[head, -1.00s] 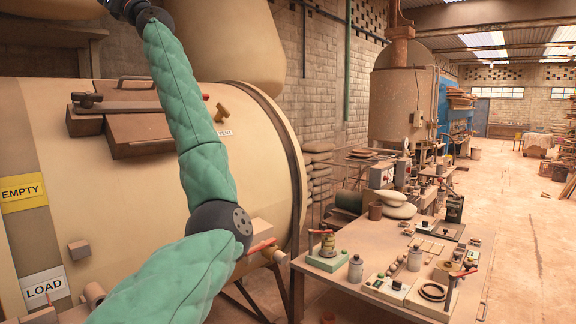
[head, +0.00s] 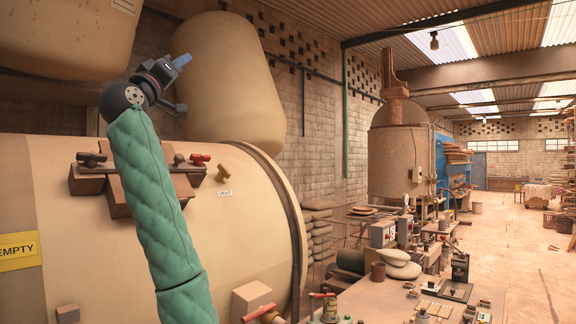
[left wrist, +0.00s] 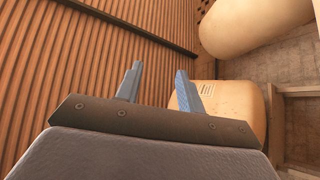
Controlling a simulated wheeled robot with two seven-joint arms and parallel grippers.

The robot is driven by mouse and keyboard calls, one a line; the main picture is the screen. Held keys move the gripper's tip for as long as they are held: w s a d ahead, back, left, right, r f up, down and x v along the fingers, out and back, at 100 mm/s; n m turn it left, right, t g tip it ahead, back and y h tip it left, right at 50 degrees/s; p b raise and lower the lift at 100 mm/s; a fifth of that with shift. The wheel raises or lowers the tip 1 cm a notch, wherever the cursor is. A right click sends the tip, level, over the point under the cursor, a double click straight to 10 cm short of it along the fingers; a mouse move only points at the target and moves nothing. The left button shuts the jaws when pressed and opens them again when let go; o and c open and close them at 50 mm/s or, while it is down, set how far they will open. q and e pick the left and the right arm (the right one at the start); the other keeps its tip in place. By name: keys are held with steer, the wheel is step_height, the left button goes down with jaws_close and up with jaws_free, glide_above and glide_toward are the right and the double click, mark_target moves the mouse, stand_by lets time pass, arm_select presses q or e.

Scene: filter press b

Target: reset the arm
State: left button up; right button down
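My left arm, in a green quilted sleeve, rises in front of the big cream cylinder tank (head: 90,220) in the head view. My left gripper (head: 181,62) is at the top of it, raised in front of the hanging beige vessels. In the left wrist view the two blue-grey fingers of my left gripper (left wrist: 158,84) stand apart with nothing between them. The gripper points up towards the corrugated roof. My right gripper is in neither view.
A beige vessel (head: 222,80) hangs close behind my left gripper, and another (head: 60,35) is at upper left. The tank's top carries a brown bracket with handles (head: 85,182). A cluttered workbench (head: 365,300) stands at lower right. The floor (head: 520,250) at far right is clear.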

arm_select(q)
steer(key=d+f+m+g+y, duration=0.15)
steer(key=f+g, duration=0.25)
steer(key=f, duration=1.3)
steer(key=d+f+m+g+y, duration=0.1)
steer(key=d+f+g+y, duration=0.2)
steer(key=f, duration=1.3)
steer(key=s+d+f+g+y, duration=0.1)
steer(key=s+f+g, duration=0.25)
steer(key=f, duration=1.05)
steer(key=s+d+f+g+y, duration=0.15)
steer(key=s+f, duration=0.25)
steer(key=f, duration=1)
steer(key=s+d+f+m+g, duration=0.1)
steer(key=s+f+g, duration=0.1)
steer(key=s+f, duration=0.65)
steer(key=s+d+f+g, duration=0.15)
steer(key=s+f, duration=0.45)
steer(key=f, duration=0.6)
steer(key=s+d+f+m+g, duration=0.1)
steer(key=s+f+g, duration=0.2)
steer(key=s+f, duration=0.55)
steer(key=s+f+g, duration=0.4)
steer(key=s+f, duration=1.1)
steer(key=s, duration=0.3)
steer(key=shift+s+a+f, duration=0.2)
steer(key=shift+s, duration=0.1)
